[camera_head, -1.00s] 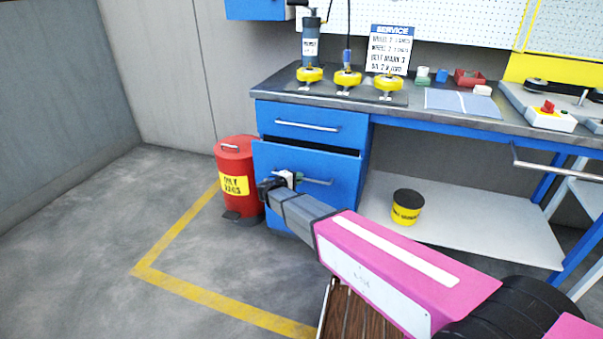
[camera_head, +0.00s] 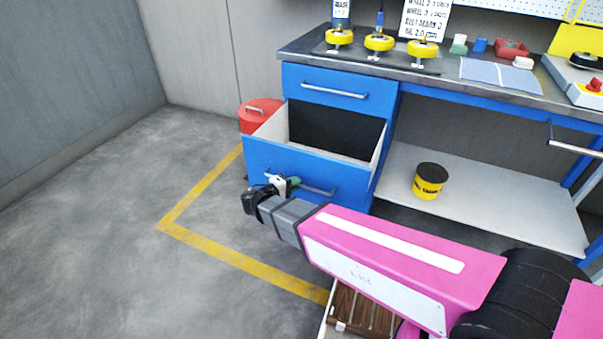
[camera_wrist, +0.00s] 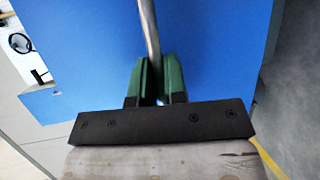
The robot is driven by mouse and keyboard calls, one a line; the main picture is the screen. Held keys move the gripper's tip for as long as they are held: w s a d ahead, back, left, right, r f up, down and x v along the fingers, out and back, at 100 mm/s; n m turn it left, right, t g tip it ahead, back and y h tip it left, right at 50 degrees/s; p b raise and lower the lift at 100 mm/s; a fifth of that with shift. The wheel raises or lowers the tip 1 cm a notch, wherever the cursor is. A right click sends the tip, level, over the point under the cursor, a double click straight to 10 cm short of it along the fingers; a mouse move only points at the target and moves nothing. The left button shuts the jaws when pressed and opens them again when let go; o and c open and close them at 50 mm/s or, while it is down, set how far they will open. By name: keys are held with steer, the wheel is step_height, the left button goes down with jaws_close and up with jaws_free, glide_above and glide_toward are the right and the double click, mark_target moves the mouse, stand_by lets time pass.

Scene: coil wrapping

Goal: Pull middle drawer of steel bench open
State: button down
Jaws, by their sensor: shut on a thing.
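The middle drawer (camera_head: 350,203) of the steel bench is a blue front with grey inner walls. It stands well out from the bench, and its dark inside shows from above. Its metal bar handle (camera_head: 318,190) runs across the front. My gripper (camera_head: 290,183) is at the left part of this handle. In the wrist view the green fingertips (camera_wrist: 157,80) are closed around the handle bar (camera_wrist: 149,35), with the blue drawer front behind. The top drawer (camera_head: 325,85) is shut above it.
A red bin (camera_head: 259,115) stands left of the bench, partly behind the drawer. Yellow wheels on stands (camera_head: 379,42) sit on the bench top (camera_head: 300,47). A yellow-black tub (camera_head: 430,182) is on the lower shelf (camera_head: 500,196). The floor at left is clear.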

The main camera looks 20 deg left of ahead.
steer(key=shift+s+a, duration=0.15)
steer(key=shift+s, duration=1.8)
steer(key=c, duration=1.2)
jaws_free()
steer(key=v, duration=1)
steer(key=shift+s+a, duration=0.25)
steer(key=shift+s, duration=0.05)
